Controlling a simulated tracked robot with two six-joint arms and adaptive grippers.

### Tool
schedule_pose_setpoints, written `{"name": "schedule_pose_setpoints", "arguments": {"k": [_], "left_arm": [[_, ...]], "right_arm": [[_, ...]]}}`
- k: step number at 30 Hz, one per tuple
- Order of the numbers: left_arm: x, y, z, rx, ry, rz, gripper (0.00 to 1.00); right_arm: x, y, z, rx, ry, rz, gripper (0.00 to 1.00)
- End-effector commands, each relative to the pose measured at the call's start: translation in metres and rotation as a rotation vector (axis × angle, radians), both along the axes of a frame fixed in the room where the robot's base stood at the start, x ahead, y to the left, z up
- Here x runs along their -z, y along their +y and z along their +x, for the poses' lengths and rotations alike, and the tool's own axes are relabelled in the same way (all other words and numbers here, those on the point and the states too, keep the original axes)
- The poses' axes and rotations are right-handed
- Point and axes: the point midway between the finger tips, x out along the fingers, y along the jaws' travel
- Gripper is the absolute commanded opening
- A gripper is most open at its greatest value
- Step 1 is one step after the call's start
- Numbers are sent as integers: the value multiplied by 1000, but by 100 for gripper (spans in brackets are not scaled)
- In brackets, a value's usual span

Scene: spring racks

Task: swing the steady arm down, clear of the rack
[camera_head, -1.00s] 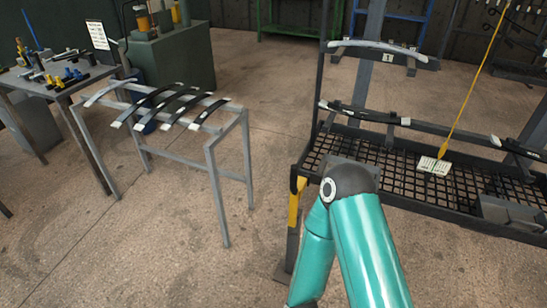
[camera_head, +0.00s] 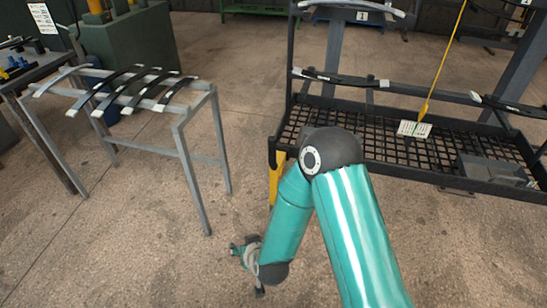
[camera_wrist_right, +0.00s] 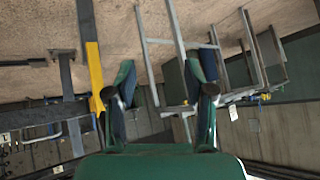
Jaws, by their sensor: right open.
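The black rack (camera_head: 360,171) stands at the right in the head view, with a mesh shelf and curved leaf springs on bars above it. My right arm comes in from the bottom, its elbow in front of the rack's near left corner. The forearm hangs down from the elbow. My right gripper (camera_head: 246,256) is low over the floor, left of the rack's yellow corner leg (camera_head: 276,178). In the wrist view the right gripper (camera_wrist_right: 163,92) is open and empty, its fingers apart. My left gripper is out of view.
A grey metal stand (camera_head: 187,170) holding several dark leaf springs (camera_head: 128,90) is at the left. A white tag (camera_head: 414,129) lies on the rack's shelf by a yellow cord (camera_head: 441,62). Bare floor separates the stand from the rack.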

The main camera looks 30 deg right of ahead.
Motion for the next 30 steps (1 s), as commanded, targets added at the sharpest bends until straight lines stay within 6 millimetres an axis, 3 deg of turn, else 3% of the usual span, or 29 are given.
{"name": "schedule_pose_setpoints", "arguments": {"k": [1, 4, 9, 12, 20, 30], "left_arm": [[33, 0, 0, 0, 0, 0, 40], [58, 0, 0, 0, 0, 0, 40], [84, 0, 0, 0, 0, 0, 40], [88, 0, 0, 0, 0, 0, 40], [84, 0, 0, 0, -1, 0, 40], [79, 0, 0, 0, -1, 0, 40]], "right_arm": [[-4, -18, 26, 62, -134, -75, 54], [-49, -55, 55, 195, -352, -228, 54], [-112, -97, 59, 383, -581, -429, 54], [-133, -108, 55, 444, -638, -490, 54], [-143, -127, 71, 471, -656, -515, 54], [-142, -170, 127, 468, -655, -513, 54]]}}
